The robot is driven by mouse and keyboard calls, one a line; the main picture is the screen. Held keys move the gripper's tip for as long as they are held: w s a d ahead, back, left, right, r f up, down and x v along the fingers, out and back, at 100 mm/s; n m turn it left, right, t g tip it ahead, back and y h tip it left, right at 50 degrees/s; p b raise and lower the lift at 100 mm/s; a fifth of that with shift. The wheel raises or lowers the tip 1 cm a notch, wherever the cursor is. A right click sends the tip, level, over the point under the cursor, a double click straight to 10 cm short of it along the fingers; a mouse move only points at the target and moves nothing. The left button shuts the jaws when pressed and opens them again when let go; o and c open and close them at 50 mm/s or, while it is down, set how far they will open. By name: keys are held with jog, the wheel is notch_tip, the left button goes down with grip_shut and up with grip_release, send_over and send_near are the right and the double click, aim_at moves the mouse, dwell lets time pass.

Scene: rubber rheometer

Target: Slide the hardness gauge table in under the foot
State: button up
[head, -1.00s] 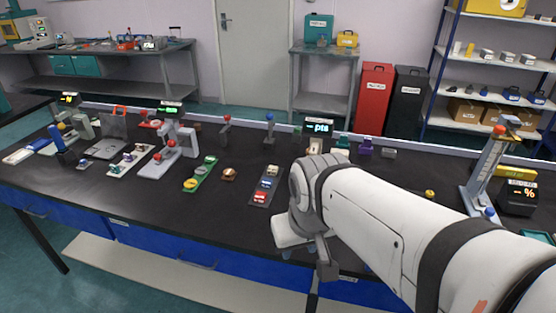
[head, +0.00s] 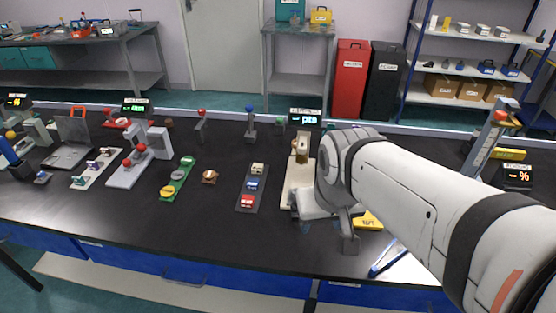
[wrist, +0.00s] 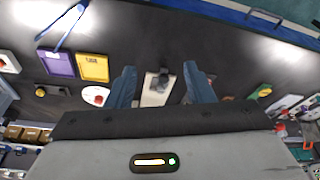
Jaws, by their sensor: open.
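Left of the gauge lie a dark tray with small blocks (head: 251,187) and a green strip of samples (head: 178,178). A yellow tray (head: 368,220) and blue tweezers (head: 388,257) lie right of my gripper. Bare bench lies in front of the left trays.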

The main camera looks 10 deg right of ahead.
jog(key=w+f+m+b, duration=0.1)
jog(key=w, duration=0.2)
jog(key=w+f+m+g, duration=0.1)
jog(key=w, duration=0.2)
jog(key=w+f+m+b, duration=0.1)
jog(key=w, duration=0.3)
jog(key=shift+d+f+b, duration=0.1)
jog(key=shift+d+b, duration=0.25)
jog(key=w+f+m, duration=0.1)
jog(key=w+f, duration=0.1)
jog(key=w, duration=0.1)
jog(key=w+f+m+g+b, duration=0.1)
jog(key=w+f, duration=0.1)
jog(key=w, duration=0.2)
jog(key=w+f+m+g+b, duration=0.1)
jog(key=w+f, duration=0.1)
jog(key=w, duration=0.1)
jog(key=shift+w+f, duration=0.35)
jog(key=shift+w+a+f, duration=0.1)
jog(key=shift+w+f, duration=0.2)
jog(key=shift+f, duration=0.3)
notch_tip(320, 180, down, 7)
jog(key=shift+f, duration=0.1)
grip_shut()
